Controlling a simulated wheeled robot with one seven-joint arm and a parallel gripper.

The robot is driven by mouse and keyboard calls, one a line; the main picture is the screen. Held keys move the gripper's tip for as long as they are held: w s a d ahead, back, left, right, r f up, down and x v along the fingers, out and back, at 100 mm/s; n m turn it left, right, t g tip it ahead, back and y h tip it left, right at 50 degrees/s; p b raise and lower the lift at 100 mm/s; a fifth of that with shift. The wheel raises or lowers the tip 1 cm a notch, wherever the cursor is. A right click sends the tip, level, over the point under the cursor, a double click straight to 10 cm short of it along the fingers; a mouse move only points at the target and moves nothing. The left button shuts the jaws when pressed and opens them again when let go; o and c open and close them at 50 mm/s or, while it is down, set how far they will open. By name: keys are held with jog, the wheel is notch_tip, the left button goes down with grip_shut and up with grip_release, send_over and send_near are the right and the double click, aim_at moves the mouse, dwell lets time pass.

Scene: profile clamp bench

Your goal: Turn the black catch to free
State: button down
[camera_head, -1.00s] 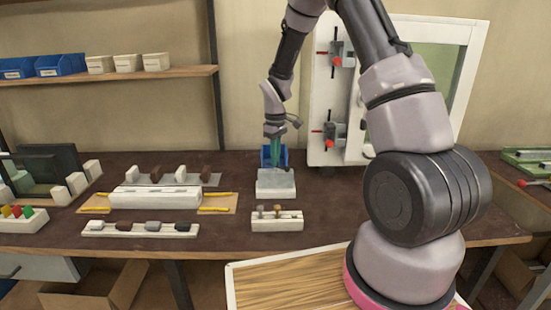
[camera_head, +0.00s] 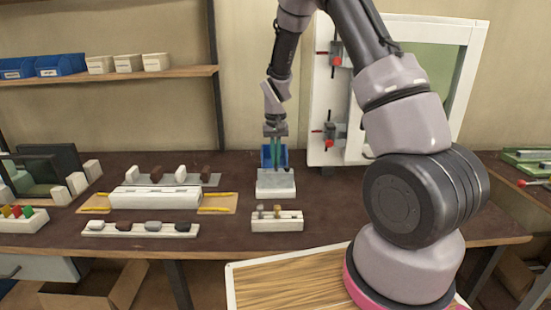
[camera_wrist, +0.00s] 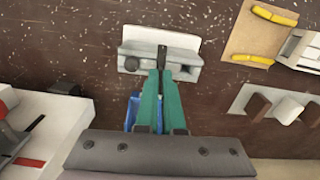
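The black catch (camera_wrist: 162,52) shows in the wrist view as a narrow dark bar on a pale grey-white block (camera_wrist: 187,58). It points straight away from me, in line with my gripper. My gripper (camera_wrist: 161,73) has two green fingers set close together, with the near end of the catch between their tips. The fingertips hide that end. In the head view the block (camera_head: 276,183) sits mid-bench and my gripper (camera_head: 276,164) points down at it. The catch is too small to make out there.
A dark round knob (camera_wrist: 131,64) is on the block's left part in the wrist view. A blue bin (camera_head: 268,153) stands close behind the block. A pale holder (camera_head: 277,222) with small pegs lies in front. A white panel with clamps (camera_head: 329,132) stands at the back right.

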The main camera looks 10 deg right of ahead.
jog(key=shift+m, duration=0.4)
jog(key=c, duration=1)
grip_release()
jog(key=shift+c, duration=0.2)
jog(key=shift+r, duration=0.15)
notch_tip(320, 180, up, 11)
jog(key=shift+f, duration=0.2)
jog(key=shift+r, duration=0.1)
